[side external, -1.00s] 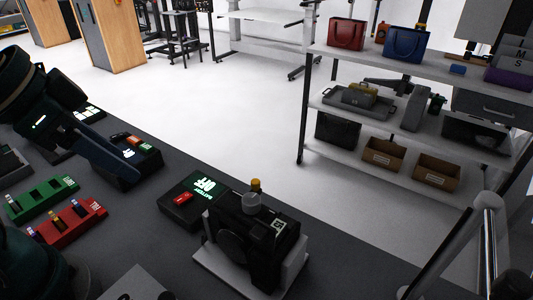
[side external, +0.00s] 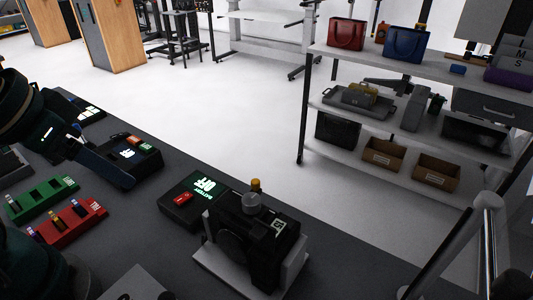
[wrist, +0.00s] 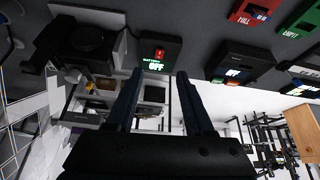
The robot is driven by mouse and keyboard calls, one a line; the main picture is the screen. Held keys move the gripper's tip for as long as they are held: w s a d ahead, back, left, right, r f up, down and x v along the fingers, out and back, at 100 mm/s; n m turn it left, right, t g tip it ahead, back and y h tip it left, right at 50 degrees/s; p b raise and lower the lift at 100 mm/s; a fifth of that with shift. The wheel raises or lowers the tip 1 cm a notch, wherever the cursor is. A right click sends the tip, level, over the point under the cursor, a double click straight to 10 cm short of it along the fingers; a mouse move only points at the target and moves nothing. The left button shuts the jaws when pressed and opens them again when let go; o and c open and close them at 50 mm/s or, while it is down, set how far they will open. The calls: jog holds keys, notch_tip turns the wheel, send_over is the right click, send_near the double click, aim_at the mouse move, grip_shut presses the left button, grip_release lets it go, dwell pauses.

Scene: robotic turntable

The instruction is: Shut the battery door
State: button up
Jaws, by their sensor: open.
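A black camera (side external: 255,242) sits on a light grey stand (side external: 290,277) at the front of the dark table. The camera also shows at upper left in the wrist view (wrist: 82,42). I cannot make out its battery door. A black box (side external: 178,212) with a red switch (side external: 183,197) and a lit "BATTERY OFF" label stands just left of the camera. My gripper (wrist: 157,75) is open and empty in the wrist view, its fingers pointing toward this box. In the side view it hangs over the table's left part, apart from the camera.
A red tray (side external: 62,236) marked full holds small batteries. A green tray (side external: 22,213) lies behind it. Another black box (side external: 150,168) with a lit screen stands near my gripper. Shelves (side external: 335,167) with bags and bins stand beyond the table.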

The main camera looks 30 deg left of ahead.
jog(key=w+d+r+m+h, duration=0.2)
jog(key=d+r+m, duration=0.2)
jog(key=m, duration=0.3)
jog(key=m+g+h, duration=0.3)
jog(key=m+g, duration=0.2)
jog(key=m, duration=0.7)
send_near(258, 230)
jog(key=shift+g, duration=0.5)
jog(key=x, duration=0.6)
jog(key=shift+w+d+f, duration=0.1)
jog(key=shift+w+f, duration=0.1)
jog(key=shift+w, duration=0.15)
jog(key=shift+d+f, duration=0.25)
jog(key=shift+f, duration=0.4)
